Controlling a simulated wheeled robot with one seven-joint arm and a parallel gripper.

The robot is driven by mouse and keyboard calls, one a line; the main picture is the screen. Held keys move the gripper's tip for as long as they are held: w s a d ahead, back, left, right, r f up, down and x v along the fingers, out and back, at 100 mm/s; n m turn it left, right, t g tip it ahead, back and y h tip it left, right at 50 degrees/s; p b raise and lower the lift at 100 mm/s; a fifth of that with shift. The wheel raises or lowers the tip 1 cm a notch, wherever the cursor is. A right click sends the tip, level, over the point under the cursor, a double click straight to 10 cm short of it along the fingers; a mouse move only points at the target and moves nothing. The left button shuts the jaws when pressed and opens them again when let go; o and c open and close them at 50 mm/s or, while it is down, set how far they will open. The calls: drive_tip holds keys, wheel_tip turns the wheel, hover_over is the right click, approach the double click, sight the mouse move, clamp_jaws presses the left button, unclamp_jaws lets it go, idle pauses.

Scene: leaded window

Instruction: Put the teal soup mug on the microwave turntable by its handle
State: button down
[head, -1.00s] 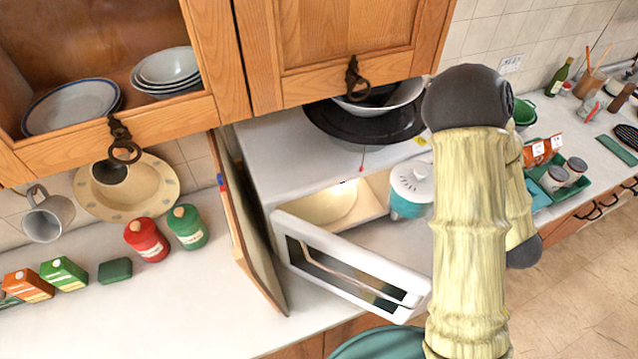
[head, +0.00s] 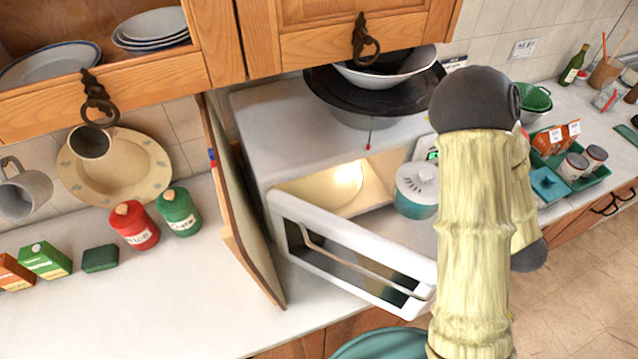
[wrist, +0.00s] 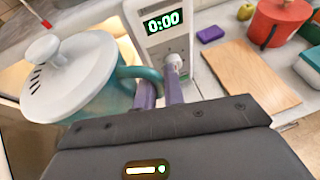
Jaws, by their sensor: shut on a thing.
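The teal soup mug (head: 417,205) with a white lid is in front of the open microwave (head: 265,140), at the right of its lit opening. In the wrist view, the mug (wrist: 120,95) fills the left side, close and tilted in the picture. My gripper (wrist: 160,92) is shut on the mug's teal handle (wrist: 150,73), its purple fingers at the handle's right side. In the head view my arm hides the gripper. The microwave door (head: 350,258) stands open toward me. I cannot clearly make out the turntable inside the glowing cavity.
A wooden board (head: 240,215) leans at the microwave's left side. A black plate and white bowl (head: 385,80) sit on top. Red (head: 133,226) and green (head: 178,212) canisters stand on the left counter. A green tray (head: 590,180) with jars is at the right.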

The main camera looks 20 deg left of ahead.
wheel_tip(320, 180, down, 13)
drive_tip(key=b, duration=1.1)
drive_tip(key=shift+a, duration=0.15)
drive_tip(key=shift+r, duration=0.1)
